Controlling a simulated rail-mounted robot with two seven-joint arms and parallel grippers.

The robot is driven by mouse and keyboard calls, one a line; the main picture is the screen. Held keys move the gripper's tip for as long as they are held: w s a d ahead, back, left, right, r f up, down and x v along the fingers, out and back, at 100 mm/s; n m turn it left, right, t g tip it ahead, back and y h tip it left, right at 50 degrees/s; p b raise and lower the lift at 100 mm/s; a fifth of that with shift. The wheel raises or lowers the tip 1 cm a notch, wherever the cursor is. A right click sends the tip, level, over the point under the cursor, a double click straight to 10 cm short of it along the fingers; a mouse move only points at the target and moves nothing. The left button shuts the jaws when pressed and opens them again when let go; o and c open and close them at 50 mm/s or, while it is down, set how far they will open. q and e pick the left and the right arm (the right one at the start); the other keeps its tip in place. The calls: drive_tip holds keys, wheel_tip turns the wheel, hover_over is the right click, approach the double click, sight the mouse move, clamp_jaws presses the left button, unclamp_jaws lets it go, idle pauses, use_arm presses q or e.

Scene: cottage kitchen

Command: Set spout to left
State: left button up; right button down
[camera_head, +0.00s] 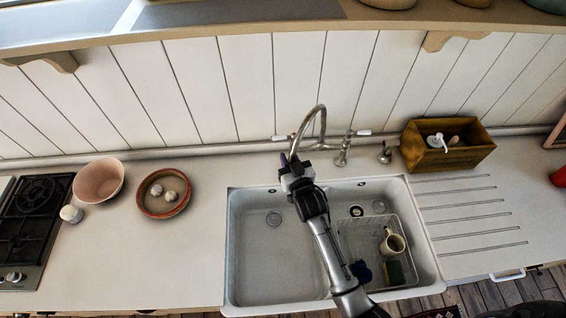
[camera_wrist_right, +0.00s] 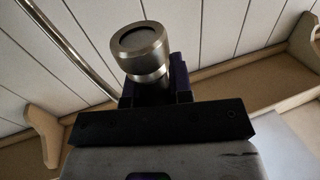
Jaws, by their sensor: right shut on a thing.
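The metal gooseneck spout (camera_head: 309,114) rises behind the double sink and arches forward. Its end hangs toward the left basin (camera_head: 265,262), near that basin's back right corner. My right gripper (camera_head: 288,160) is shut on the spout's end. In the right wrist view the round metal spout tip (camera_wrist_right: 143,46) sits between the fingers of the gripper (camera_wrist_right: 153,88). My left gripper is in neither view.
Tap handles (camera_head: 363,132) and a side fitting (camera_head: 343,153) stand behind the sink. A wooden box (camera_head: 468,156) is at right; a bowl (camera_head: 98,181) and dish (camera_head: 146,206) are at left.

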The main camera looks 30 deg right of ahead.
drive_tip(key=shift+w+d+f, duration=0.1)
drive_tip(key=shift+d, duration=0.1)
drive_tip(key=c, duration=1.5)
unclamp_jaws()
drive_tip(key=o, duration=0.3)
drive_tip(key=shift+d, duration=0.25)
drive_tip(key=shift+o, duration=0.9)
drive_tip(key=shift+a, duration=0.2)
